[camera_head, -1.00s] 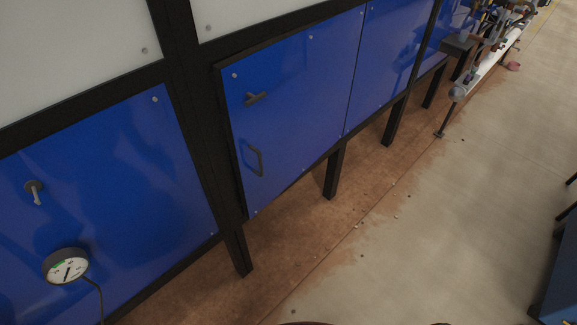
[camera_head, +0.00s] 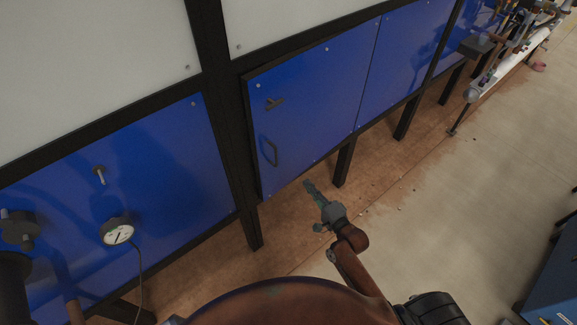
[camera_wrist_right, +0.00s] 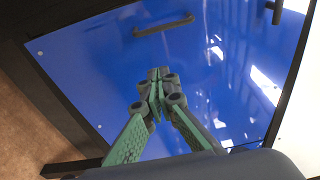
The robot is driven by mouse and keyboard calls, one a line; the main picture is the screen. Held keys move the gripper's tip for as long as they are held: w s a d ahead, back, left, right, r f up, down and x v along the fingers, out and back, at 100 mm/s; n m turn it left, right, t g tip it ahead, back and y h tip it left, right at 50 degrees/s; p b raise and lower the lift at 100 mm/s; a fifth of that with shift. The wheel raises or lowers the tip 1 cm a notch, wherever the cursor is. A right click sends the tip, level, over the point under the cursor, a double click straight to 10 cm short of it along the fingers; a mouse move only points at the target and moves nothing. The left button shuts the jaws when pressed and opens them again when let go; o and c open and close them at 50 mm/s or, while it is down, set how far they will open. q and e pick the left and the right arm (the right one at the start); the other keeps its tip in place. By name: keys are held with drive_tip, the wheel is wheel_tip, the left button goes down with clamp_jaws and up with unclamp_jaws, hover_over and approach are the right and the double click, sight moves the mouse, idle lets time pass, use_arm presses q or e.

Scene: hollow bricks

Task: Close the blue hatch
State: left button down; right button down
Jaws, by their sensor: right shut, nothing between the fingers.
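The blue hatch (camera_head: 315,100) is a flat panel in a black frame at the middle of the head view. It has a dark bar handle (camera_head: 268,150) and a small T-shaped latch (camera_head: 274,102) near its left edge. It looks nearly flush with the frame; I cannot tell whether a small gap remains. My right gripper (camera_head: 308,185) is shut and empty, low in front of the hatch's lower edge. In the right wrist view its closed fingertips (camera_wrist_right: 156,76) point at the blue panel (camera_wrist_right: 90,75), below the handle (camera_wrist_right: 163,25) in the picture, with no visible grip on it.
A round gauge (camera_head: 117,232) with a cable is on the blue panel to the left. Black frame legs (camera_head: 344,162) stand below the hatch. A cluttered white bench (camera_head: 495,75) is at the top right, a blue cabinet (camera_head: 550,280) at the lower right. The floor between is open.

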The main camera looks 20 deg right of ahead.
use_arm(q)
drive_tip(key=shift+s+d+r+p, duration=0.1)
drive_tip(key=shift+s+r+p, duration=0.2)
use_arm(e)
drive_tip(key=a+x, duration=0.2)
drive_tip(key=x, duration=1)
drive_tip(key=shift+a, duration=0.45)
use_arm(q)
drive_tip(key=shift+s, duration=0.1)
use_arm(e)
drive_tip(key=shift+w+r, duration=0.1)
drive_tip(key=shift+r, duration=0.05)
